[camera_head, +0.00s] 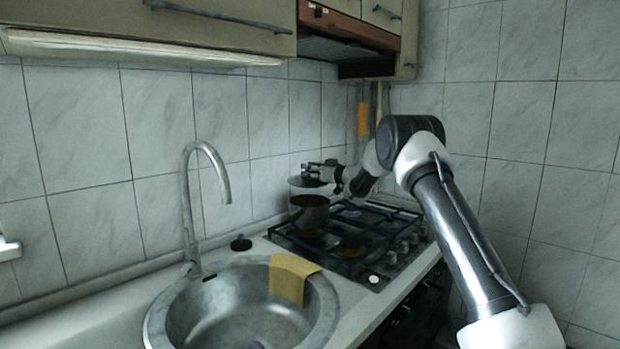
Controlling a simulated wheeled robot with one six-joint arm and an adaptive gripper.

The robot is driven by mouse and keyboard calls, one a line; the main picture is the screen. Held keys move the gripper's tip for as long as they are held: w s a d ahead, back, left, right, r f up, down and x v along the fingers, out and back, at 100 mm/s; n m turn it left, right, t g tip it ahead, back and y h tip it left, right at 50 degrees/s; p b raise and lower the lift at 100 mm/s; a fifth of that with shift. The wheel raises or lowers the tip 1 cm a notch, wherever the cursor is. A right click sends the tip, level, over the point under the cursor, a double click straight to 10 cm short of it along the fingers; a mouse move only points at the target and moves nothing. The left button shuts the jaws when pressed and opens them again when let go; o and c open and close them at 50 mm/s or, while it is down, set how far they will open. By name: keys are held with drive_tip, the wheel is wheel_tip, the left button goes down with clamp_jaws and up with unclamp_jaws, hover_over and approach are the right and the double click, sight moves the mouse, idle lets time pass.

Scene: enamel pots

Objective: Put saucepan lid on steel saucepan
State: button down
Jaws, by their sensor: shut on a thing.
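The steel saucepan (310,218) stands upright on the far left part of the black gas hob (345,240). The saucepan lid (300,183), a grey disc, is just above the saucepan's mouth. The brownish inside of the pan shows below the lid, so the two look apart at the front; I cannot tell whether they touch at the back. My gripper (318,172) reaches in from the right and is shut on the lid at its top. The fingers hide the knob and part of the lid.
A round steel sink (160,325) with a tall tap (187,205) and a yellow cloth (290,278) on its rim is in front. A small dark round object (241,244) lies on the counter. The range hood (350,30) and tiled walls bound the space.

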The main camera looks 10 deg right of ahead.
drive_tip(key=shift+f, duration=0.4)
drive_tip(key=shift+f, duration=0.1)
wheel_tip(320, 180, down, 6)
drive_tip(key=shift+f, duration=0.25)
idle(0.4)
drive_tip(key=shift+s+f, duration=0.1)
drive_tip(key=c, duration=1.2)
unclamp_jaws()
drive_tip(key=shift+o, duration=0.5)
drive_tip(key=shift+f, duration=0.15)
